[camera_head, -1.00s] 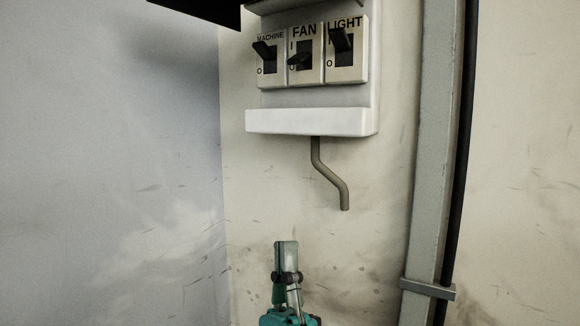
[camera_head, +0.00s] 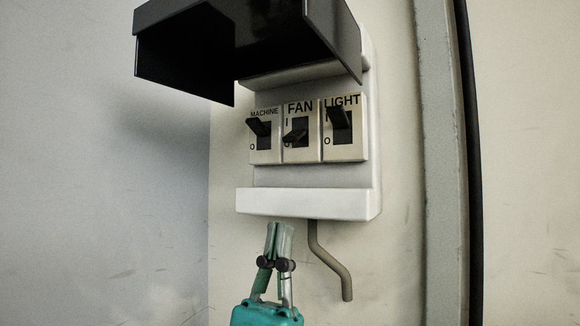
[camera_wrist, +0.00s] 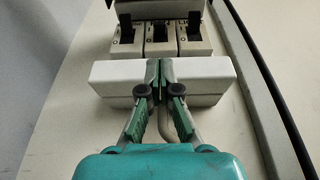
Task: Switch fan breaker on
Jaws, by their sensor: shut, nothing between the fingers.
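The fan breaker (camera_head: 301,134) is the middle one of three, under the label FAN. Its black lever (camera_head: 294,137) is tilted down toward the O mark. The same breaker shows in the wrist view (camera_wrist: 161,49), as the middle of the row. My gripper (camera_head: 280,228) is shut and empty, fingers pointing up, just below the white box's lower ledge in the head view. In the wrist view, my gripper (camera_wrist: 160,68) overlaps the white ledge, below the middle breaker. I cannot tell whether it touches the ledge.
The machine breaker (camera_head: 264,136) and light breaker (camera_head: 344,128) flank it, levers up. A black raised cover (camera_head: 240,45) overhangs the box. The white ledge (camera_head: 300,203) juts out below. A bent conduit (camera_head: 330,265) hangs right of my gripper; a vertical grey post (camera_head: 440,160) stands farther right.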

